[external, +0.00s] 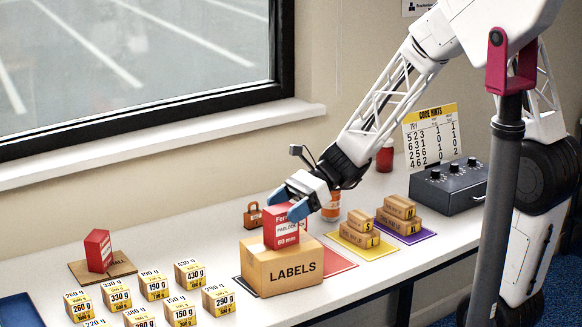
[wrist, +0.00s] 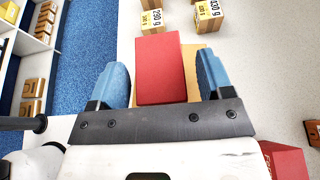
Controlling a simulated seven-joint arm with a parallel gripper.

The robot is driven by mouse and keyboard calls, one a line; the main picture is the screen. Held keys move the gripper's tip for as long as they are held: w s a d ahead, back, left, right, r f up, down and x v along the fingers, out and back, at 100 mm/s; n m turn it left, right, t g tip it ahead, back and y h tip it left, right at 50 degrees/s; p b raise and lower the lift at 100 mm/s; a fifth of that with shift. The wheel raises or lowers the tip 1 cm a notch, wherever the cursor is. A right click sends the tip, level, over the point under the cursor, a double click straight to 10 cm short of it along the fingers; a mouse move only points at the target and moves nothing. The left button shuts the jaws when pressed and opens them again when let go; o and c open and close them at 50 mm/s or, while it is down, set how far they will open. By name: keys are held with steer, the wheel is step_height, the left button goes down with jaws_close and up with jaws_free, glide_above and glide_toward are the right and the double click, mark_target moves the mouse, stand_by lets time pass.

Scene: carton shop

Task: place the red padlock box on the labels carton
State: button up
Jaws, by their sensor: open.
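The red padlock box (external: 282,235), with white print on its side, stands upright on top of the brown LABELS carton (external: 290,271). In the wrist view the red box (wrist: 158,68) lies between my two blue fingers, with a gap to each side, over the tan carton top (wrist: 193,57). My gripper (external: 291,203) is open around the upper part of the box; it also shows in the wrist view (wrist: 166,80). My fingers hide part of the box's top in the external view.
Another red box (external: 98,251) stands on cardboard at the left. Several weight-marked boxes (external: 154,285) fill the front left. Small cartons on yellow (external: 366,250) and purple mats stand at right, near a black device (external: 447,187).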

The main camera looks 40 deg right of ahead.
steer(key=v, duration=1)
steer(key=shift+d, duration=0.2)
steer(key=shift+s, duration=0.1)
stand_by(0.5)
steer(key=s+d+r+n+t+h, duration=0.1)
steer(key=s+d+r+n+h, duration=0.1)
steer(key=s+n, duration=0.4)
steer(key=s+d+r+n+h, duration=0.2)
steer(key=s+d+n+h, duration=0.3)
steer(key=s+n+h, duration=0.1)
steer(key=s+d+r+n+t+h, duration=0.1)
steer(key=s+d+r+n+h, duration=0.1)
steer(key=s+n+h, duration=0.3)
steer(key=s+d, duration=0.1)
steer(key=s, duration=0.3)
steer(key=shift+s+d+r+n+t+h, duration=0.2)
steer(key=shift+r+n+t+h, duration=0.1)
steer(key=shift+r+n, duration=0.1)
